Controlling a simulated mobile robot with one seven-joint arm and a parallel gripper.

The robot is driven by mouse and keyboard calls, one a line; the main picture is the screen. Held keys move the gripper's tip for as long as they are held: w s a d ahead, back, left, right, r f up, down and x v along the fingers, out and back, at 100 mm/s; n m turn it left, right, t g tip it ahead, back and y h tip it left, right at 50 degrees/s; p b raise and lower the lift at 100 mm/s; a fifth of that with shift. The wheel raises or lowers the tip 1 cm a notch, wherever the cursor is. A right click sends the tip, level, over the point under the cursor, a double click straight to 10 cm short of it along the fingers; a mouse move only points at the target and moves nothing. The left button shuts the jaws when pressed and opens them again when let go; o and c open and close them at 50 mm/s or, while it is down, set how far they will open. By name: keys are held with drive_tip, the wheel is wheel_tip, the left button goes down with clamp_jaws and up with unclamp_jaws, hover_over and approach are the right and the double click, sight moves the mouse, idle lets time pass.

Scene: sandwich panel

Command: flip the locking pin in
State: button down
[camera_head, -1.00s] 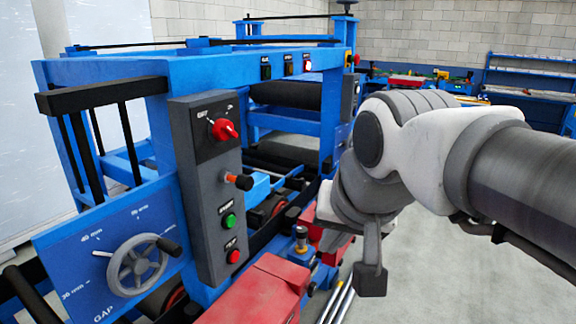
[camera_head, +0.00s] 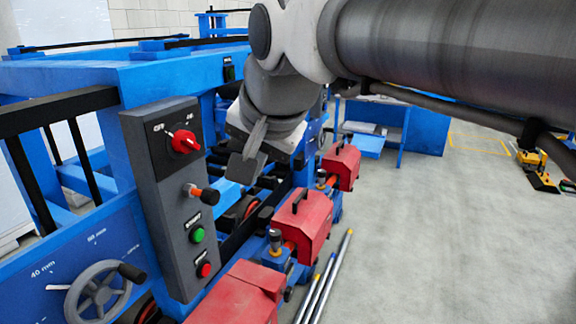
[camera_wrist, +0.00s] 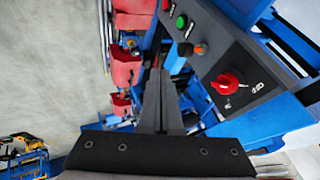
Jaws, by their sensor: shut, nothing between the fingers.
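What looks like the locking pin (camera_head: 203,193) is an orange-collared pin with a black knob, sticking out of the grey control panel (camera_head: 152,215) below the red rotary switch (camera_head: 183,141). It shows in the wrist view (camera_wrist: 199,48) as well, to the right of my fingertips. My gripper (camera_head: 244,168) is to the right of the panel and apart from the pin in the head view. In the wrist view my gripper's fingers (camera_wrist: 160,80) are shut together with nothing between them. The red switch (camera_wrist: 227,84) is at the right there.
Green (camera_head: 197,235) and red (camera_head: 204,270) buttons sit below the pin. A handwheel (camera_head: 98,292) is at lower left. Red motor housings (camera_head: 303,222) line the machine's right side. Metal rods (camera_head: 322,285) lie on the floor, with open floor to the right.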

sight(210, 192)
drive_tip(key=w+a+f+p, duration=0.1)
drive_tip(key=w+a+f, duration=0.5)
drive_tip(key=f, duration=0.2)
drive_tip(key=shift+w+a, duration=0.3)
drive_tip(key=shift+w, duration=0.05)
drive_tip(key=shift+f, duration=0.1)
drive_tip(key=shift+w+a, duration=0.3)
drive_tip(key=shift+a, duration=0.4)
drive_tip(key=shift+w+a, duration=0.3)
drive_tip(key=shift+a, duration=0.4)
drive_tip(key=shift+d, duration=0.15)
